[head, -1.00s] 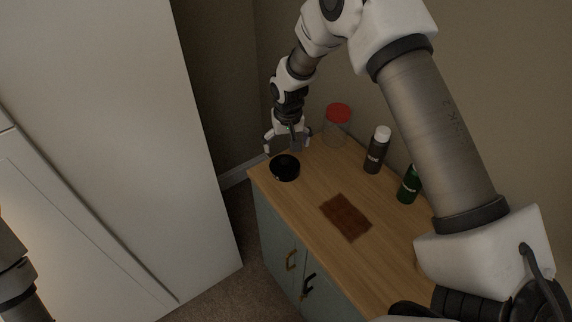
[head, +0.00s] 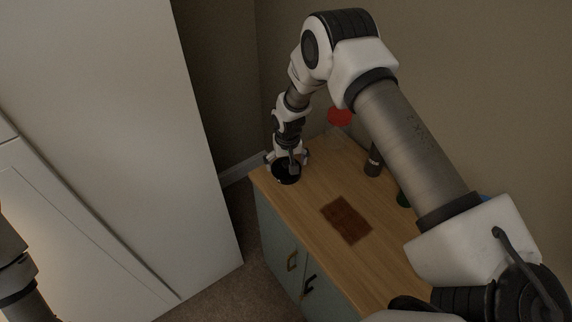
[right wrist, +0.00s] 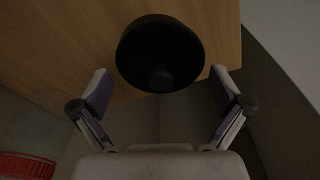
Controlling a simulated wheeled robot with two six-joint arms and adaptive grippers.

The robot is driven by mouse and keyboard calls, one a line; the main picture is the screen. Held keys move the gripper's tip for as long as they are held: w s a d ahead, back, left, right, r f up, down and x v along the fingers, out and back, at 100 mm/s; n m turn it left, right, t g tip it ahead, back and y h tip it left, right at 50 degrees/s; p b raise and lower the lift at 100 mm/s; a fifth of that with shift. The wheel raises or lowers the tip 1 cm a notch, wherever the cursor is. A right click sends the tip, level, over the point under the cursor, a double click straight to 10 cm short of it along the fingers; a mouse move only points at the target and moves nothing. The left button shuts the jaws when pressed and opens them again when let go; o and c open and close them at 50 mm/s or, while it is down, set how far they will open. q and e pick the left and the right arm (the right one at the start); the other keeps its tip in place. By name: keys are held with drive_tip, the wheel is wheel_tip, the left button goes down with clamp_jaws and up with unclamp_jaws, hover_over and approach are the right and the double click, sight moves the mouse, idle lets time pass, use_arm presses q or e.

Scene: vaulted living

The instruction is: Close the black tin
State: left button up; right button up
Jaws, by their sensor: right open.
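The black tin (head: 286,178) is a low, round, dark thing near the left end of the wooden cabinet top. In the right wrist view the tin (right wrist: 140,48) fills the upper middle, with a dark round knob-like shape on it; I cannot tell whether that is part of a lid. My right gripper (head: 288,160) is at the tin, pointing down, and partly hides it. In the right wrist view its fingers (right wrist: 163,85) are spread wide, one toward each side of the tin, with nothing held. I cannot tell whether they touch it. My left gripper is out of view.
A red-lidded jar (head: 340,116) stands behind; its red lid also shows in the right wrist view (right wrist: 25,167). A dark bottle (head: 374,162) and a green one (head: 404,199) are partly hidden by my right arm. A brown mat (head: 346,220) lies on the cabinet top (head: 300,205).

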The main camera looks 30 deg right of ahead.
sight(286, 165)
drive_tip(key=shift+s, duration=0.1)
drive_tip(key=c, duration=1.2)
drive_tip(key=shift+s+a, duration=0.1)
drive_tip(key=c, duration=0.6)
drive_tip(key=shift+c, duration=0.5)
drive_tip(key=shift+r, duration=0.1)
drive_tip(key=shift+w+r+b, duration=0.2)
drive_tip(key=shift+r+b, duration=0.4)
drive_tip(key=shift+s+a+r+b, duration=0.1)
drive_tip(key=shift+s+r+b, duration=0.2)
drive_tip(key=shift+r, duration=0.2)
drive_tip(key=shift+s+a+r+b, duration=0.15)
drive_tip(key=shift+r+b, duration=0.15)
drive_tip(key=shift+r, duration=0.15)
drive_tip(key=s+a+b, duration=0.1)
drive_tip(key=s+a, duration=0.1)
drive_tip(key=s, duration=0.1)
drive_tip(key=s+a+r+b, duration=0.1)
drive_tip(key=s+a, duration=0.1)
drive_tip(key=s, duration=0.2)
drive_tip(key=s+a+b, duration=0.1)
drive_tip(key=s+a, duration=0.2)
drive_tip(key=s, duration=0.1)
drive_tip(key=shift+s+r, duration=0.15)
clamp_jaws()
unclamp_jaws()
drive_tip(key=shift+s+a+r+b, duration=0.2)
drive_tip(key=shift+s+a+b, duration=0.25)
drive_tip(key=shift+s+b, duration=0.25)
